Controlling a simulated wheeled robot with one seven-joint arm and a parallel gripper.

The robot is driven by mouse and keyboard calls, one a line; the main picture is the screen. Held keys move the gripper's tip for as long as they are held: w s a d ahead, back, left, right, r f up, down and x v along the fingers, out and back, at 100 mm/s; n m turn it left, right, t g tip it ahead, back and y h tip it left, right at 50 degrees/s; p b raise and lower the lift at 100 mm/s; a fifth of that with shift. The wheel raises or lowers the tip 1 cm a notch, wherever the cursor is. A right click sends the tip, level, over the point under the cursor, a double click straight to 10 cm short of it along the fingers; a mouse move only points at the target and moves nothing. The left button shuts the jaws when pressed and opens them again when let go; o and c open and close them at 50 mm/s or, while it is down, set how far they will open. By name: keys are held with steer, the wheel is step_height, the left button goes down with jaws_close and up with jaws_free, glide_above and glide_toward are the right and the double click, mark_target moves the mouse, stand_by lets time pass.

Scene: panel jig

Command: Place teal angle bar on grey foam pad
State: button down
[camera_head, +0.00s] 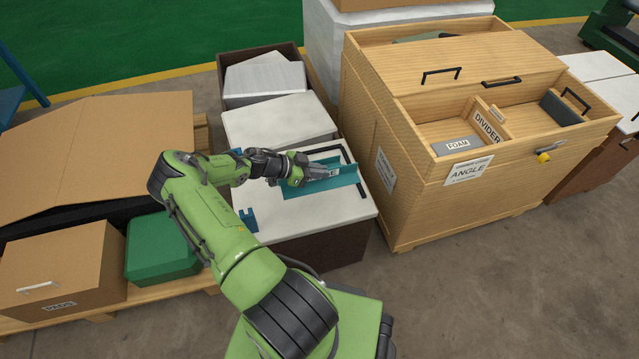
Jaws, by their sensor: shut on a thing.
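The teal angle bar (346,181) is at the white-topped stand in the middle of the camera_head view. My gripper (321,172) is shut on it, with the fingers around its upright side. I cannot tell whether the bar touches the white top or is held just above it. The grey foam pad (456,147), marked FOAM, is in the left front compartment of the wooden crate (425,200), to the right of my gripper. The pad's top shows and looks bare.
A divider (491,122) stands right of the pad, with a dark grey block (566,108) beyond it. A black handle (440,76) rises from the crate's lid. Teal brackets (248,220) sit on the stand's left edge. A green case (160,248) lies left of my arm.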

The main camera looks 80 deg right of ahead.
step_height(320, 180, up, 17)
steer(key=p, duration=0.3)
steer(key=shift+f, duration=0.15)
